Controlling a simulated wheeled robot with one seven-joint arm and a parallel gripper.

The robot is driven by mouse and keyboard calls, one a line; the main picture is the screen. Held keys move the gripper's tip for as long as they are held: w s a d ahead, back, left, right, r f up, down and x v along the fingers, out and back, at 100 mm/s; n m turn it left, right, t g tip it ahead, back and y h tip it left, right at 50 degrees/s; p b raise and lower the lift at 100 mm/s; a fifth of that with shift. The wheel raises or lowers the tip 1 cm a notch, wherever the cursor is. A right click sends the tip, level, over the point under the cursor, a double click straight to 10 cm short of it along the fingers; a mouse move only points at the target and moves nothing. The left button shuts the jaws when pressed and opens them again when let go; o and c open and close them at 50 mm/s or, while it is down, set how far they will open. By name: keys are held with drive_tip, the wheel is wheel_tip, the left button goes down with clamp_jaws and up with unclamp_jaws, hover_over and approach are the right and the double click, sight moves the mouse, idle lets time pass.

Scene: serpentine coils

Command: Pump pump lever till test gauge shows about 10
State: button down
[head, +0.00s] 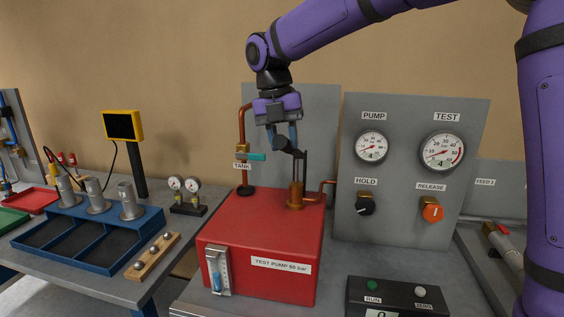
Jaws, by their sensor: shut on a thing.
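The pump lever (302,165) is a dark bar on a brass pump post (295,196) on top of the red test pump box (225,228). My gripper (284,147) points down from above, its blue fingers shut on the lever's dark upper end, which they partly hide. The test gauge (442,153) is the larger white dial at the right of the grey panel. Its thin needle seems to lie toward the lower left, but the reading is too small to tell. The smaller pump gauge (372,146) is to its left, also too small to read.
Below the gauges are the black hold knob (366,204) and orange release knob (432,212). A copper pipe with a teal valve handle (256,157) stands close left of my gripper. A control box (398,298) sits in front. A blue tray (88,244) is at left.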

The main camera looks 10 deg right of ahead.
drive_tip(key=shift+w+d+r+g+y, duration=0.15)
drive_tip(key=shift+w+r+g, duration=0.15)
drive_tip(key=shift+r, duration=0.3)
drive_tip(key=shift+w+d+r+g+y, duration=0.1)
drive_tip(key=shift+w+r+g+y, duration=0.1)
drive_tip(key=shift+w+r, duration=0.3)
drive_tip(key=shift+s+r, duration=0.15)
drive_tip(key=c, duration=0.8)
unclamp_jaws()
drive_tip(key=v, duration=1)
drive_tip(key=shift+r, duration=0.3)
drive_tip(key=shift+a, duration=0.1)
